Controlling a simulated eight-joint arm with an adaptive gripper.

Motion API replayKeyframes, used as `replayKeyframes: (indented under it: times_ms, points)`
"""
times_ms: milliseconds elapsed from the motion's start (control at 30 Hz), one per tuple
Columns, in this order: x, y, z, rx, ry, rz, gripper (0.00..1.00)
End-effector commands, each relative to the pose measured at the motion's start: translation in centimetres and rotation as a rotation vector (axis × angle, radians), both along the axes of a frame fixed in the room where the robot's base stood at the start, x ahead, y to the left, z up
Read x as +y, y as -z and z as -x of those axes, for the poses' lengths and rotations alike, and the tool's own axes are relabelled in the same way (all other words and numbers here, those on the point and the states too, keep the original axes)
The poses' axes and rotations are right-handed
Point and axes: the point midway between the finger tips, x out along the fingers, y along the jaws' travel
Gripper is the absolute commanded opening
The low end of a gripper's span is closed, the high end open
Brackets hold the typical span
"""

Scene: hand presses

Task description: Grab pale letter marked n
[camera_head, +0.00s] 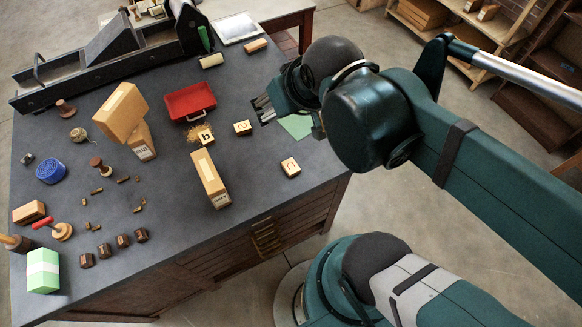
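Three small pale letter blocks lie on the dark table. One (290,167) at the right carries a rounded mark like an n or u turned sideways. A second (243,127) carries a mark that looks like a sideways n or a 2. A third (205,137) reads as b and sits by a small heap of brown shreds. The end of my arm with my gripper (290,95) is over the table's right back part, up and right of the blocks. I see no block held.
A red tray (190,101) lies behind the b block. A green sheet (297,126) lies near my arm. A long dark press (105,60) fills the back left.

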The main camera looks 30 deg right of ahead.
Motion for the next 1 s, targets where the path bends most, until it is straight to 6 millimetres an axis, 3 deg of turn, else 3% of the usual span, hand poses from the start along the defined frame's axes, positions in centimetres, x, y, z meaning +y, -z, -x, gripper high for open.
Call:
replayKeyframes:
  times_ms: [367,1000]
  points:
    - [-0.1,2.4,-0.7,0.062,-0.133,0.100,0.54]
    - [-0.8,11.4,-1.8,0.297,-0.667,0.405,0.54]
